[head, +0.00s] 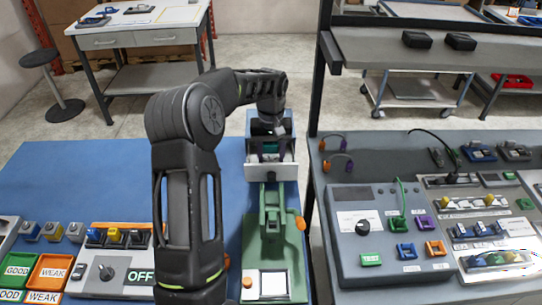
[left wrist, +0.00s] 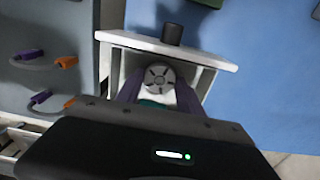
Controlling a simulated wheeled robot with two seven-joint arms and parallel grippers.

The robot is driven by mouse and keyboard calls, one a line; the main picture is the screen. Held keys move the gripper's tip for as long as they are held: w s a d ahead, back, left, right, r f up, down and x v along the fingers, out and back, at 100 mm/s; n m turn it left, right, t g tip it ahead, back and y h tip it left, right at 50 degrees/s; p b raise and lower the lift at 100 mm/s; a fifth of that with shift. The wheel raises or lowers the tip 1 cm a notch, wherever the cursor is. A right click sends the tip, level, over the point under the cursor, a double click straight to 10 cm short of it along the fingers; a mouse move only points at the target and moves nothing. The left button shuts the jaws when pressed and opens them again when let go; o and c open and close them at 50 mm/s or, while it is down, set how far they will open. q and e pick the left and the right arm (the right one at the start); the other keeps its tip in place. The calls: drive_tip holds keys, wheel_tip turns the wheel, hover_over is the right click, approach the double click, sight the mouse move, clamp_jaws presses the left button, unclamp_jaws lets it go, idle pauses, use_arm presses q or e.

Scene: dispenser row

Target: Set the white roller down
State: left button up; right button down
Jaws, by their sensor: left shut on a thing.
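My left gripper (head: 269,152) reaches forward over the blue table, into a white-fronted open box (head: 259,173). In the left wrist view its two purple fingers (left wrist: 158,92) are shut on a pale round piece with a spoked grey end, which looks like the white roller (left wrist: 158,76). The roller is inside or just above the open white box (left wrist: 215,60), between its side walls. I cannot tell whether it touches the box floor. A teal part shows below it. In the head view the roller is mostly hidden by the gripper. My right gripper is not in view.
A green stand (head: 272,238) with a white pad is directly in front of the box. A grey bench with panels (head: 390,240) is at right. The blue table (head: 90,180) is clear at back left.

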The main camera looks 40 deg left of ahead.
sight(271, 161)
use_arm(q)
drive_tip(key=shift+f, duration=0.1)
drive_tip(key=o, duration=1.4)
wheel_tip(271, 161, up, 12)
drive_tip(key=shift+r, duration=0.2)
